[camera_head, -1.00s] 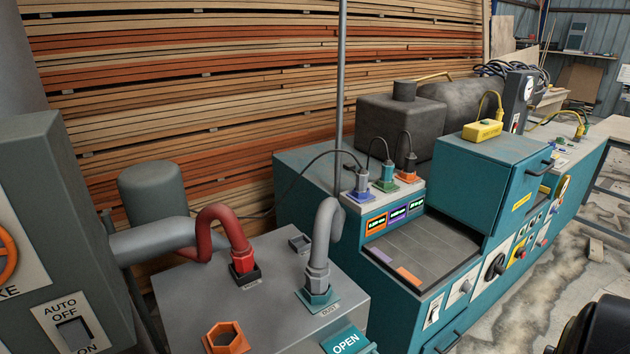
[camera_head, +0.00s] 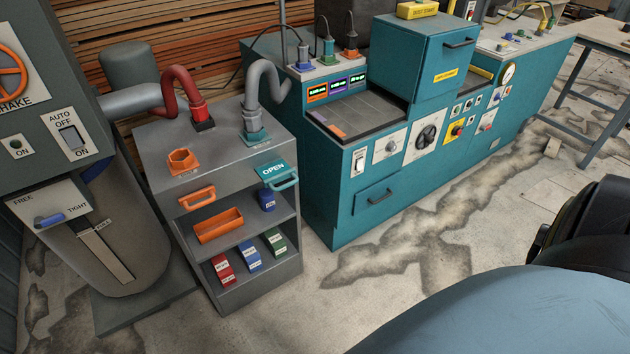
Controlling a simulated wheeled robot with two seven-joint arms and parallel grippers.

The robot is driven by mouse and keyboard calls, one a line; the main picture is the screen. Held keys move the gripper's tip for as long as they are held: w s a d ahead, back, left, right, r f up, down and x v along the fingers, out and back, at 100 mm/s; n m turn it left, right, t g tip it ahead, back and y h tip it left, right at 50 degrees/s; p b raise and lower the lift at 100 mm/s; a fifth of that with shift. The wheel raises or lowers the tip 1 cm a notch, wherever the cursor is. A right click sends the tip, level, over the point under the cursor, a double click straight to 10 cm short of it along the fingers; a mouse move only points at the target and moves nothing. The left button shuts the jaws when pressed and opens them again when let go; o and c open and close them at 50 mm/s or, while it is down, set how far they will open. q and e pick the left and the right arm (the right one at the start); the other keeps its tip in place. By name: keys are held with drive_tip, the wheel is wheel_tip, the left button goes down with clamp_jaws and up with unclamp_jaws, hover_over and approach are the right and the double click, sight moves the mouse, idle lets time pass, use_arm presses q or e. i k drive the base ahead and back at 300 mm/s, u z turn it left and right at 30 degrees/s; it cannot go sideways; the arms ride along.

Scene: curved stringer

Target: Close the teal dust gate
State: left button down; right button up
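The teal dust gate (camera_head: 271,171) is a flat plate marked OPEN, with a teal loop handle, at the right front of the grey cabinet's top. It sticks out past the cabinet's front edge. Behind it a grey hose (camera_head: 254,100) plugs into a teal port (camera_head: 255,137) on the cabinet top. Neither of my grippers is in view, so nothing is seen touching the gate.
The grey cabinet (camera_head: 224,150) also has an orange port (camera_head: 182,161), an orange handle (camera_head: 197,198) and shelves with an orange tray (camera_head: 218,226) and coloured boxes. A teal machine (camera_head: 345,210) stands close on its right. The concrete floor (camera_head: 400,270) in front is open.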

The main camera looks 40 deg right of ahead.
sight(273, 172)
drive_tip(key=z, duration=0.75)
drive_tip(key=i, duration=0.85)
drive_tip(key=z, duration=0.4)
